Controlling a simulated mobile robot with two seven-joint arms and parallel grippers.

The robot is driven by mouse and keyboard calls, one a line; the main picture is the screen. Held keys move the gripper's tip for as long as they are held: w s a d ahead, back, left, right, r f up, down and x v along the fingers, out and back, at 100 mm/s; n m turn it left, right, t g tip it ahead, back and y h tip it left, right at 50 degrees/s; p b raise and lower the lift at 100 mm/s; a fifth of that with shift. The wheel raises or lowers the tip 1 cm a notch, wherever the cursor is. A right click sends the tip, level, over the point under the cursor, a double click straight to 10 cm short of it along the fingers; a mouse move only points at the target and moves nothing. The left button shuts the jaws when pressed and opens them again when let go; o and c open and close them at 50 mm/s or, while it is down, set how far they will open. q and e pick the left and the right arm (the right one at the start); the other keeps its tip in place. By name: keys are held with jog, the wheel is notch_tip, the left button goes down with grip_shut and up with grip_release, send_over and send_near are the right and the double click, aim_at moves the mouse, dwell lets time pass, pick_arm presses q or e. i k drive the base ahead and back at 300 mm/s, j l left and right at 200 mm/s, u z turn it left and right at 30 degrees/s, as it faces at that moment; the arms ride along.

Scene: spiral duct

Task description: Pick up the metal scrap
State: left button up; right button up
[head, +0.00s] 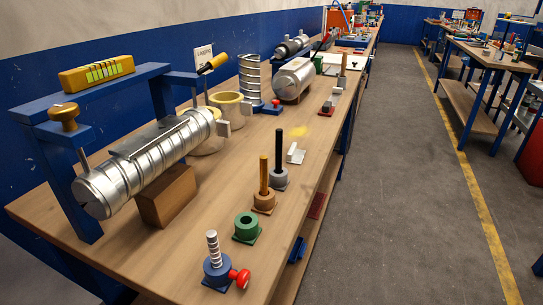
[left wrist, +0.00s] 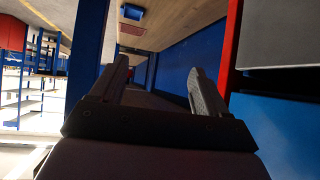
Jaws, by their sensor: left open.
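A small bent piece of bare silver metal (head: 295,154), which looks like the metal scrap, lies on the wooden workbench (head: 330,160) near its right edge, just beyond the black-rod holder. My left gripper (left wrist: 160,85) shows only in the left wrist view; its two dark fingers are apart with nothing between them. The metal scrap cannot be made out in that view. Neither gripper shows in the head view, so I cannot tell how far the left one is from the scrap.
A spiral metal duct (head: 150,165) rests on a brown block at the left. Holders with upright rods (head: 263,178), a green socket (head: 247,226) and a blue base with red knob (head: 218,265) line the bench's right side. The grey floor aisle (head: 405,190) is clear.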

aim_at(294, 155)
jog(key=j+z, duration=0.1)
jog(key=z, duration=0.15)
jog(key=l+u, duration=0.4)
jog(key=l, duration=0.15)
jog(key=l+u, duration=0.35)
jog(key=l, duration=0.25)
jog(key=l+u, duration=0.45)
jog(key=l, duration=0.3)
jog(key=l+u, duration=0.45)
jog(key=l, duration=0.3)
jog(key=l+u, duration=0.9)
jog(key=l, duration=0.45)
